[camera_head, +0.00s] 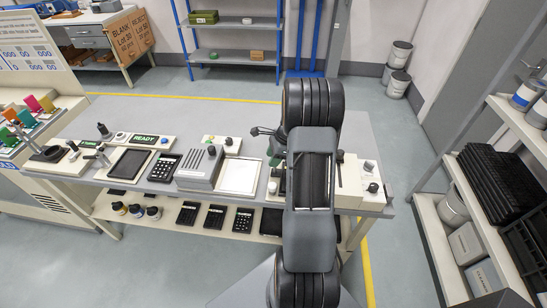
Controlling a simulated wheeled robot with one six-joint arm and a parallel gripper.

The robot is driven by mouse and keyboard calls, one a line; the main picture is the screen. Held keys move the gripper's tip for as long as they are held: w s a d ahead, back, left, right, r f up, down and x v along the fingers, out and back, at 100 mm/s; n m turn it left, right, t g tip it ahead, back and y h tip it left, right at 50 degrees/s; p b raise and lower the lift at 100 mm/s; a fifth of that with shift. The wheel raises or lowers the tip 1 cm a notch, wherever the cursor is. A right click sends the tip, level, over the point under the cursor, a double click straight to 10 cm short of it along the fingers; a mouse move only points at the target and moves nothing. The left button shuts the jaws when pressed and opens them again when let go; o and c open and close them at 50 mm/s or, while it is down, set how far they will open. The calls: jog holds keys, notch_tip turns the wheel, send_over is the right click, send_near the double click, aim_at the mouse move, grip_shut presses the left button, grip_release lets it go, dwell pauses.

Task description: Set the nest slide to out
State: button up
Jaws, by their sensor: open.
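My dark grey arm (309,200) rises through the right half of the head view and covers part of the bench. A dark part that looks like my gripper (262,131) sticks out left of the arm, over the back of the bench, apparently open and empty. The nest slide cannot be made out for certain. A pale station (358,176) with knobs stands at the bench's right end, partly behind my arm. A pale station with a dark recessed plate (129,162) stands at the left, beside a READY sign (145,139).
The grey bench (200,112) also holds a black keypad (164,166), a slotted grey box (200,167) and a white panel (239,176). Several keypads (215,217) and bottles (136,210) sit on its lower shelf. A rack (480,235) stands at right.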

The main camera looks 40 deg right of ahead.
jog(key=shift+d, duration=0.1)
jog(key=v, duration=1.3)
jog(key=shift+r+b, duration=0.35)
jog(key=s+a+r+n+h, duration=0.1)
jog(key=s+a+n, duration=0.3)
jog(key=a+n, duration=0.3)
jog(key=s+a+r+n+t+h, duration=0.1)
jog(key=s+a+n, duration=0.3)
jog(key=a+n, duration=0.4)
jog(key=s+a+r+n+t+h, duration=0.1)
jog(key=s+a+n, duration=0.3)
jog(key=a+n, duration=0.4)
jog(key=a+r+h, duration=0.1)
jog(key=a, duration=0.2)
jog(key=shift+a+r, duration=0.25)
jog(key=shift+r, duration=0.1)
